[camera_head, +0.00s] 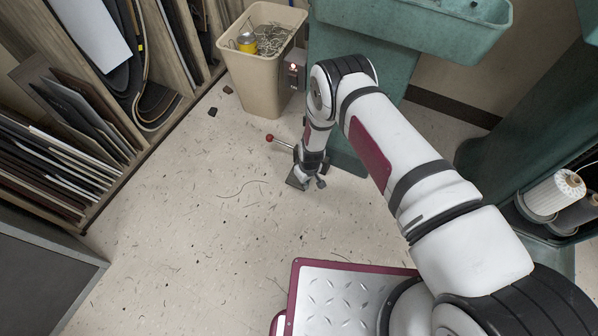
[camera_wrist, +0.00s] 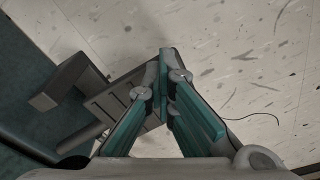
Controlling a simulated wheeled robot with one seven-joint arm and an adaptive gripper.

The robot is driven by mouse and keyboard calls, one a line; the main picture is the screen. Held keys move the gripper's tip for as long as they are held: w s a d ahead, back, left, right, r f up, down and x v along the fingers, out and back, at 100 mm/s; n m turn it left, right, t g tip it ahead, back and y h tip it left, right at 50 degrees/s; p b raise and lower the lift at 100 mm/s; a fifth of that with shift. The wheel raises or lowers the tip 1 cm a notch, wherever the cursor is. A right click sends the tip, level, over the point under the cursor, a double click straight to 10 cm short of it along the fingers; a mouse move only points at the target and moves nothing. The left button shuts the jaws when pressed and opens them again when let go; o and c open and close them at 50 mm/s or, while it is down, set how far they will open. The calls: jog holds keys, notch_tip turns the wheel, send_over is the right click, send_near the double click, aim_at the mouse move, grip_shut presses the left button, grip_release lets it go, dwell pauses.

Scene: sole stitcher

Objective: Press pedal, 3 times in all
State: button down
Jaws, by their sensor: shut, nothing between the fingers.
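The pedal (camera_wrist: 112,100) is a dark grey ribbed plate at the left of my fingers in the wrist view. A small dark edge of it (camera_head: 293,183) shows beside my gripper in the head view, with the rest hidden. My gripper (camera_wrist: 167,62) is shut and empty, pointing down with its fingertips over the pedal's right edge in the wrist view. In the head view my gripper (camera_head: 308,181) is low, near the floor by the green machine base. I cannot tell whether the fingertips touch the pedal.
A rod with a red knob (camera_head: 270,138) sticks out left of my gripper. The teal stitcher machine (camera_head: 420,38) stands behind. A beige bin (camera_head: 262,80) with scraps stands at the back. Racks of sheets (camera_head: 70,130) line the left. The littered floor (camera_head: 190,215) between is open.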

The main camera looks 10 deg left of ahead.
jog(key=shift+s+f, duration=0.1)
notch_tip(320, 180, up, 12)
jog(key=shift+s+d, duration=0.4)
jog(key=shift+d, duration=0.05)
dwell(1.0)
